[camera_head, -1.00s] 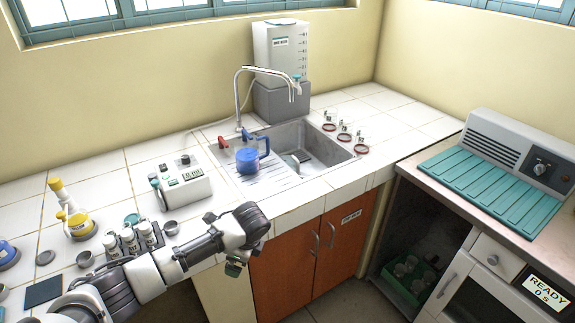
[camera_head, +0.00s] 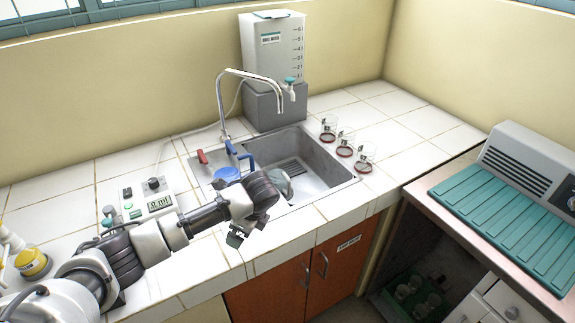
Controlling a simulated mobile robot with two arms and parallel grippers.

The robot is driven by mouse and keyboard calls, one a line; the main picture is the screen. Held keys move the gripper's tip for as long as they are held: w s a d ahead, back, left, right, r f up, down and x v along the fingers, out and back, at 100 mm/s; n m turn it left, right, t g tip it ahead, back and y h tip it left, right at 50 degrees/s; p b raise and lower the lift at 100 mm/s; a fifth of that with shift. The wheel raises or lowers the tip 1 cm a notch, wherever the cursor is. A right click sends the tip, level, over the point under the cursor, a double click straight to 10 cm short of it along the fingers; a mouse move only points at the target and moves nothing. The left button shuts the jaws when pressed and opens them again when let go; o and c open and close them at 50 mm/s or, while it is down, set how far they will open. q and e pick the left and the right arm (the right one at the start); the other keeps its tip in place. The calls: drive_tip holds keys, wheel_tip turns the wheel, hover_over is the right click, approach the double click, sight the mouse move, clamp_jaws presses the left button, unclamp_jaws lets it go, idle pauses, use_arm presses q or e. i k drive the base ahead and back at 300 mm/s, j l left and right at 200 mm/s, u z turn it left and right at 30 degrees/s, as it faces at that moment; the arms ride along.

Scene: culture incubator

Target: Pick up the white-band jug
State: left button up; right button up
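A blue jug (camera_head: 226,174) stands on the drainer at the left of the sink, its lower part hidden behind my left arm. A pale, clear vessel (camera_head: 283,186) lies in the sink basin, partly covered by my wrist. I cannot make out a white band on either. My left gripper (camera_head: 237,237) hangs in front of the sink's front edge, pointing down, apart from both vessels. Its fingers are small and dark, and I cannot tell whether they are open. My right gripper is out of view.
The tall tap (camera_head: 221,105) rises behind the sink (camera_head: 325,165). A water tank (camera_head: 272,45) stands on a grey block (camera_head: 275,105) behind it. Three red-ringed beakers (camera_head: 345,142) stand right of the sink. A meter box (camera_head: 148,198) is left. The right counter holds a teal-topped device (camera_head: 490,215).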

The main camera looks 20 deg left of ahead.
sight(277, 168)
drive_tip(key=i, duration=1.2)
